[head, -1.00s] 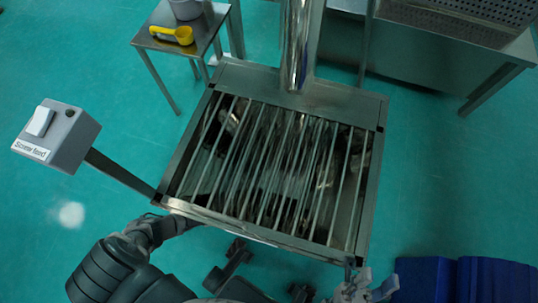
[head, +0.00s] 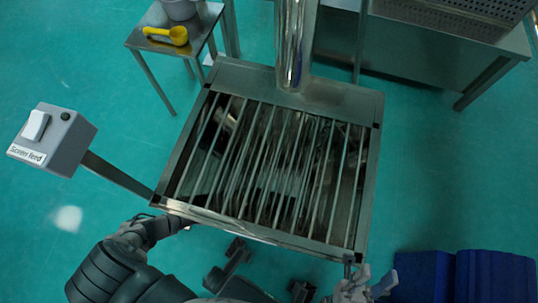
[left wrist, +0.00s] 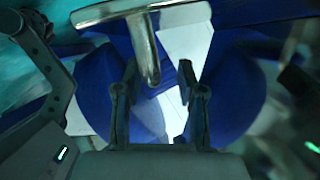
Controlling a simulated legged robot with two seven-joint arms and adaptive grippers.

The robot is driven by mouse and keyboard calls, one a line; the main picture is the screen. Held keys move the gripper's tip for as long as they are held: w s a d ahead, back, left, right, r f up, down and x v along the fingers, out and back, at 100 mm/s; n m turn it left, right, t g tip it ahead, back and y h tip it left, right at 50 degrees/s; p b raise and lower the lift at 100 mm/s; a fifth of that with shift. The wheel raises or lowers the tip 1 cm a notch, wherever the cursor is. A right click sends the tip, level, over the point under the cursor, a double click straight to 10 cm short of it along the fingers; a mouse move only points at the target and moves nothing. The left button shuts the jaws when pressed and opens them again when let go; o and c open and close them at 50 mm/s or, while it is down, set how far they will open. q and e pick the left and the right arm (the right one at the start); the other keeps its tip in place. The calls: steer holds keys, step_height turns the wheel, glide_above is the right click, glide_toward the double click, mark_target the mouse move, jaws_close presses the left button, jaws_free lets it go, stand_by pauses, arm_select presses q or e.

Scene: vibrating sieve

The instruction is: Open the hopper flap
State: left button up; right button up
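The metal hopper (head: 330,98) fills the middle of the head view, its top covered by a barred grate. I cannot pick out its flap for certain in the head view. My left gripper (head: 188,222) is at the hopper's front left edge, partly hidden by the rim. In the left wrist view my left gripper (left wrist: 158,100) is open, its two fingers apart. My right gripper (head: 370,278) is open and empty by the front right corner.
A small table (head: 200,35) with a yellow scoop (head: 166,35) is behind left. A steel bench (head: 430,60) is behind right. Blue boxes (head: 480,275) are at front right.

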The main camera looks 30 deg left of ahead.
arm_select(q)
steer(key=v, duration=1)
steer(key=shift+a, duration=0.2)
